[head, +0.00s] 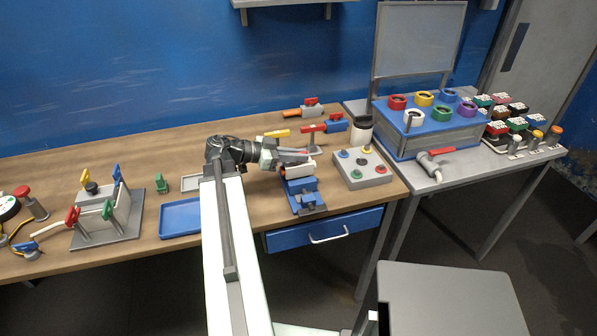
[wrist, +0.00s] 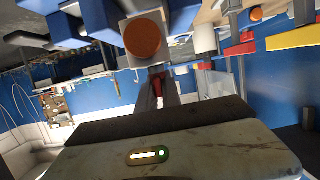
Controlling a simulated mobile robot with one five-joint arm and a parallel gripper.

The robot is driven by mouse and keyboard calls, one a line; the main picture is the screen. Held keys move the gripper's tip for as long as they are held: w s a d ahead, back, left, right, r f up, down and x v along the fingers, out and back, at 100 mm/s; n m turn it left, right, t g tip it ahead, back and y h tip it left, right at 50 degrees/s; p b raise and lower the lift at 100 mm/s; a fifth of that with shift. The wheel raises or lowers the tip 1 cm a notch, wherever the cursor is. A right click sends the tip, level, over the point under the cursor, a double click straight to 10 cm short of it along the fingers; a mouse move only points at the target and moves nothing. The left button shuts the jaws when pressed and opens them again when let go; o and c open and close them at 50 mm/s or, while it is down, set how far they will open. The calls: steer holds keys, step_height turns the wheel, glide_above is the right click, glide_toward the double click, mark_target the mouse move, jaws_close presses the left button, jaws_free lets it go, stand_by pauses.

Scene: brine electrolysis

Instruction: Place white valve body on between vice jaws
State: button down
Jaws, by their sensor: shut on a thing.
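My gripper (head: 305,156) reaches right from the wrist, just above the blue vice (head: 303,192) near the table's front edge. It is shut on the white valve body (head: 311,167), which shows as a small pale piece at the fingertips, over the top of the vice. In the wrist view the fingers (wrist: 157,92) close around a red part, and the valve body's round brown end (wrist: 143,38) faces me. Blue vice parts (wrist: 100,18) show close on both sides of it. The fingers hide part of the valve body, and I cannot tell whether it touches the jaws.
A grey button box (head: 362,170) stands right of the vice, with a white jar (head: 361,130) behind it. Red-, blue- and yellow-handled valves lie behind my gripper. A blue tray (head: 181,218) lies to the left. A blue drawer (head: 325,229) is below the vice.

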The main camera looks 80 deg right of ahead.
mark_target(298, 165)
step_height(298, 165, down, 4)
steer(key=b, duration=0.3)
steer(key=shift+b, duration=0.4)
steer(key=shift+r, duration=0.3)
steer(key=shift+f, duration=0.2)
steer(key=c, duration=1.5)
jaws_free()
